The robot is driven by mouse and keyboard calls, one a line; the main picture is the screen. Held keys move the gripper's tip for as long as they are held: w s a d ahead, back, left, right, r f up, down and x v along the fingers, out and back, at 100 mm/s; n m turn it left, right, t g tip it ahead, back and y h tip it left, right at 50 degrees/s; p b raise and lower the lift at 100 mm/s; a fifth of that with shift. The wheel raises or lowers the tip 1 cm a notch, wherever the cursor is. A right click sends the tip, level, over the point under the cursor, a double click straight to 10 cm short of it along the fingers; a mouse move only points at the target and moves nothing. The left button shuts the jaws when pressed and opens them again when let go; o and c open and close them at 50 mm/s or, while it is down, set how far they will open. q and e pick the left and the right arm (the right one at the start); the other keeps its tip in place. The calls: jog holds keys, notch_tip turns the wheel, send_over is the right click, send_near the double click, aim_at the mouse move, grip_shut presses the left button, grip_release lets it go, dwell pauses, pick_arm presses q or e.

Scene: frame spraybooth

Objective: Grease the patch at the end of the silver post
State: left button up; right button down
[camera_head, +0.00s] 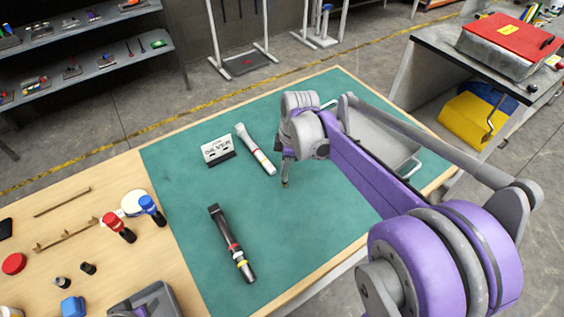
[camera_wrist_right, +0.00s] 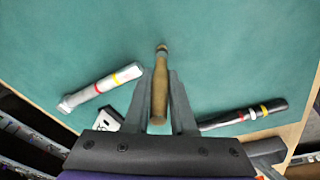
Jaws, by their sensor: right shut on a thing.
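The silver post (camera_head: 252,146) lies on the green mat, with a red and a yellow band near its lower end. It also shows in the right wrist view (camera_wrist_right: 92,90), at left, apart from the tool. My right gripper (camera_head: 287,158) is shut on a brown-handled tool (camera_wrist_right: 160,85), which points away from the jaws. The tool's small tip (camera_head: 285,184) hangs over the mat, right of the silver post's banded end. I cannot tell the tool's exact kind. No grease patch can be made out. My left gripper's jaws are not visible.
A black post (camera_head: 230,240) with red and yellow bands lies on the mat (camera_head: 180,200). A small lettered sign (camera_head: 217,149) stands beside the silver post. Red (camera_head: 119,227) and blue-topped (camera_head: 151,209) items stand at left.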

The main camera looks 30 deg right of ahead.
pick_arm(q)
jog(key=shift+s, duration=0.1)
pick_arm(e)
jog(key=shift+s+d+f, duration=0.1)
jog(key=shift+s, duration=1.25)
jog(key=shift+w, duration=0.3)
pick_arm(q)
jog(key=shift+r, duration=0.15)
pick_arm(e)
jog(key=shift+w+r, duration=0.25)
jog(key=shift+w, duration=0.75)
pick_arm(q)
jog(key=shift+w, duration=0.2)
pick_arm(e)
jog(key=w, duration=0.3)
jog(key=shift+w+a, duration=0.25)
jog(key=shift+w, duration=0.05)
pick_arm(q)
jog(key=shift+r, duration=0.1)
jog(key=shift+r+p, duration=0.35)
jog(key=shift+p, duration=0.1)
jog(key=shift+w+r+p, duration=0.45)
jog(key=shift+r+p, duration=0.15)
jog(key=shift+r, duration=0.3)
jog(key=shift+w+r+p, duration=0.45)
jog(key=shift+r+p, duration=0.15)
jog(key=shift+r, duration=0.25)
pick_arm(e)
notch_tip(320, 180, up, 6)
